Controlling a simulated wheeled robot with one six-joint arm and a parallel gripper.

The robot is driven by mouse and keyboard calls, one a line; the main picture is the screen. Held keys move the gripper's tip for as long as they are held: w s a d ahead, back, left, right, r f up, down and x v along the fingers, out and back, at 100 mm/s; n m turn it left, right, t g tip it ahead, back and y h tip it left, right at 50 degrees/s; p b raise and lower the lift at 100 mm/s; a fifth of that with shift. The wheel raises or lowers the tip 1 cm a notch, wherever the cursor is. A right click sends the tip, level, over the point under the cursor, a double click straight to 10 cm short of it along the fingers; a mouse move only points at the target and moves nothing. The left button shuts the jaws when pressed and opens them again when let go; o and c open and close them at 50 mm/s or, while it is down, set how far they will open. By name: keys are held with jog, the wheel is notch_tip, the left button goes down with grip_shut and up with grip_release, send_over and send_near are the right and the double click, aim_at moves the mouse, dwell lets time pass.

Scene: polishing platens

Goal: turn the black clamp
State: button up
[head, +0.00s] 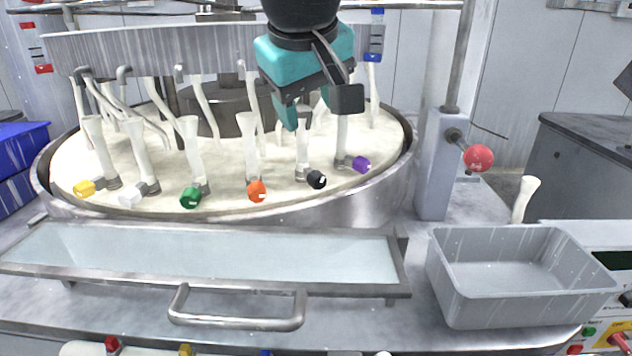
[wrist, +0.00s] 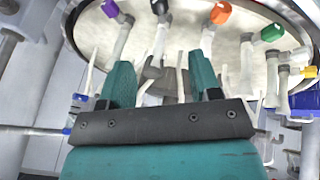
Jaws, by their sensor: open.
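The black clamp (head: 316,179) is a small dark knob at the foot of a white tube, near the front right of the round platen (head: 225,190). In the wrist view the black clamp (wrist: 152,72) shows at the upper middle, beyond the fingers. My gripper (head: 305,120) is teal with a dark bracket and hangs above and behind the black clamp, apart from it. In the wrist view its two teal fingers (wrist: 160,82) stand apart with nothing held between them. The black clamp appears between the purple clamp (head: 361,164) and the orange clamp (head: 257,191).
Green (head: 190,197), white (head: 131,194) and yellow (head: 85,188) clamps line the platen's front left. A trough (head: 400,272) with a handle lies in front. A grey bin (head: 520,317) sits at right. A red ball-ended lever (head: 478,158) stands right of the platen. White tubes surround my gripper.

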aim_at(316, 174)
jog(key=b+x, duration=0.1)
jog(key=x, duration=1.5)
jog(key=shift+d+f, duration=0.1)
jog(key=shift+d, duration=0.05)
